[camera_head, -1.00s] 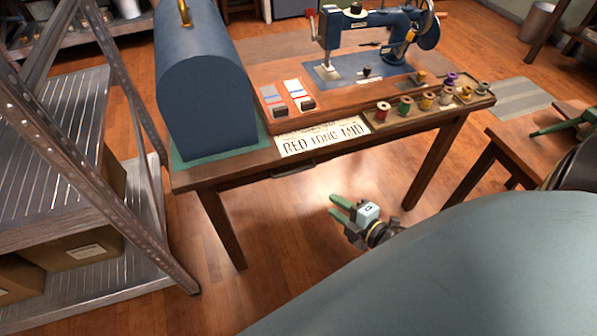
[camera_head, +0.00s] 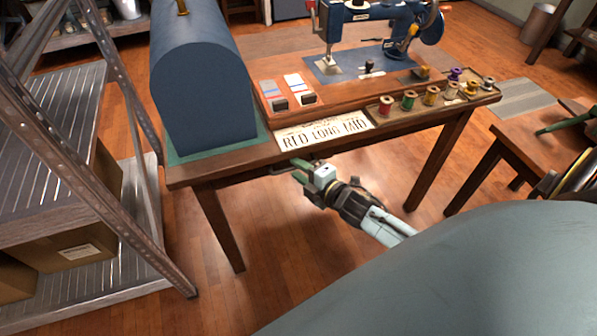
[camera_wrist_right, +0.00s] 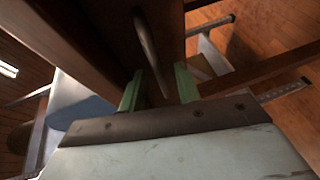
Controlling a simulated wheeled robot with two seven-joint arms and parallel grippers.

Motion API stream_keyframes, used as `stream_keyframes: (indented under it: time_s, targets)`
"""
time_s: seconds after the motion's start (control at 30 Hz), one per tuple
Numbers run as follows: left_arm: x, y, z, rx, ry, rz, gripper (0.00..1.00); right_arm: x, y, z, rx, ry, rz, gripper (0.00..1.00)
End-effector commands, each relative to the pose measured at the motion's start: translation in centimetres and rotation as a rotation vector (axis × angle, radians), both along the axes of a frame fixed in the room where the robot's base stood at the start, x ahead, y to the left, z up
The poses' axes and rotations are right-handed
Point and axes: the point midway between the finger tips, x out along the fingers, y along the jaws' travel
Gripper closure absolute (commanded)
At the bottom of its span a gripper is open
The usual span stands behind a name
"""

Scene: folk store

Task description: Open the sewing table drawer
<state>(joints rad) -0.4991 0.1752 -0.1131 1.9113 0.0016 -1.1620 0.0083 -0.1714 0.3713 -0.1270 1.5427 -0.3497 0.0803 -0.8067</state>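The wooden sewing table (camera_head: 187,175) stands ahead in the head view, with its drawer front under the near edge, looking closed. The drawer's metal handle (camera_head: 284,169) is partly hidden by my right gripper (camera_head: 303,170), which is right at it. In the right wrist view, the handle (camera_wrist_right: 150,45) is a curved bar reaching between the two green fingers of the right gripper (camera_wrist_right: 158,90). The fingers are apart, with a gap on both sides of the bar. Contact cannot be told. My left gripper is in neither view.
On the table are a blue domed case (camera_head: 195,85), a blue sewing machine (camera_head: 375,35), thread spools (camera_head: 409,100) and a lettered sign (camera_head: 325,132). A metal shelf (camera_head: 60,150) stands close on the left. A wooden bench (camera_head: 520,150) stands on the right. Floor under the table is clear.

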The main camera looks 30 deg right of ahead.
Motion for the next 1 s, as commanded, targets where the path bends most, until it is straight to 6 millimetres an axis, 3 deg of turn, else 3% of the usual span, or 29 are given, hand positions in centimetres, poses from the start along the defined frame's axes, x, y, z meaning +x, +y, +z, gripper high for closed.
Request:
stream_keyframes:
  time_s: [0.37, 0.63, 1.0]
  targets:
    - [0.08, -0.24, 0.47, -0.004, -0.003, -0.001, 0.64, 0.61, 0.11, -0.07, 0.0, 0.0, 0.0, 0.67]
    - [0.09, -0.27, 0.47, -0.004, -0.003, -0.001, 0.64, 0.57, 0.1, -0.09, 0.001, 0.0, 0.0, 1.0]
    - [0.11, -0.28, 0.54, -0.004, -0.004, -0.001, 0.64, 0.48, 0.34, -0.08, 0.002, 0.001, 0.004, 1.0]
